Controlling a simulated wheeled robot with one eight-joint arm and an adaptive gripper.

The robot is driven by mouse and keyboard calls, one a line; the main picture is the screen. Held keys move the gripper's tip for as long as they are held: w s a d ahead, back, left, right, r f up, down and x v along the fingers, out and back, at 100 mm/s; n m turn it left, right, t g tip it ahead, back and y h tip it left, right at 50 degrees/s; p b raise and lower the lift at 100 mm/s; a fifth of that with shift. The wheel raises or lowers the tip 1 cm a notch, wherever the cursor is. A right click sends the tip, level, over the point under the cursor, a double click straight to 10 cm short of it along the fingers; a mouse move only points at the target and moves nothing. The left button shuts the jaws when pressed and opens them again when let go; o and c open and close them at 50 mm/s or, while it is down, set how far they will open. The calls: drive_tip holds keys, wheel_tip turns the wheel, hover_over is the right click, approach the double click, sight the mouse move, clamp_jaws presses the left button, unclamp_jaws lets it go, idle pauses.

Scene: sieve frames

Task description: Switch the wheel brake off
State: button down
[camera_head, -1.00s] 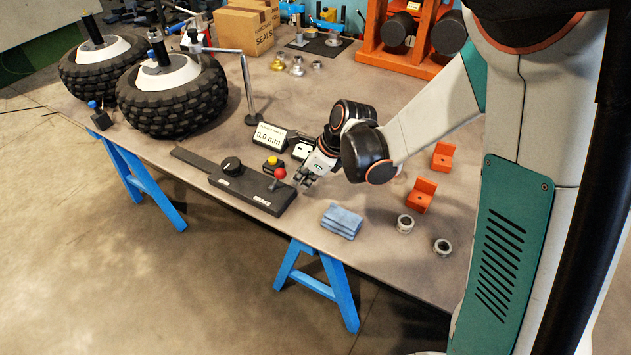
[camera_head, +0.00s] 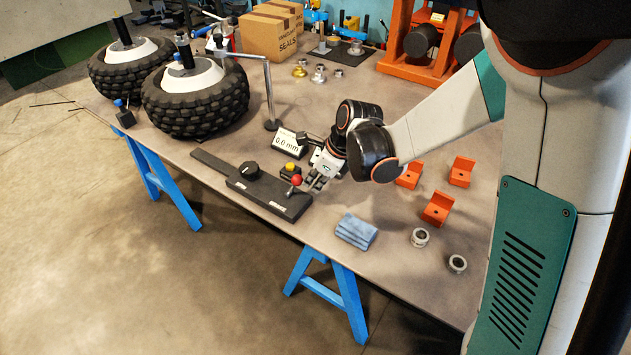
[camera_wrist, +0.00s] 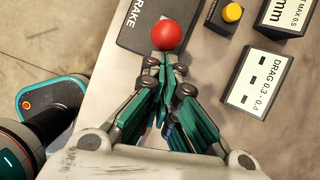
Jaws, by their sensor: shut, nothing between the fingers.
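The brake lever with its red ball knob (camera_head: 297,180) rises from the right end of a dark control box (camera_head: 268,192). In the wrist view the red knob (camera_wrist: 166,35) sits just beyond my fingertips, over the box (camera_wrist: 150,14) with part of the word "BRAKE" showing. My gripper (camera_head: 313,184) is just right of the knob, low over the table; it also shows in the wrist view (camera_wrist: 163,72). Its fingers are shut with nothing between them. Whether the tips touch the knob or lever is unclear, and the lever's stem is mostly hidden in the wrist view.
A yellow button box (camera_head: 290,170) and a "0.0 mm" display (camera_head: 287,143) stand behind the lever. A "DRAG" label block (camera_wrist: 256,82) is close right of my fingers. A tyre (camera_head: 195,105) stands left.

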drive_tip(key=shift+w+a+r, duration=0.1)
drive_tip(key=shift+a+r, duration=0.05)
drive_tip(key=w+a+h+p, duration=0.1)
drive_tip(key=w+a+r+g+h+p, duration=0.2)
drive_tip(key=shift+a+r, duration=0.25)
drive_tip(key=shift+a, duration=0.1)
drive_tip(key=shift+w+a+r+p, duration=0.1)
drive_tip(key=shift+w+a+p, duration=0.05)
drive_tip(key=shift+w+a, duration=0.65)
drive_tip(key=shift+w+a+p, duration=0.15)
drive_tip(key=shift+w+a, duration=0.4)
drive_tip(key=shift+a, duration=0.45)
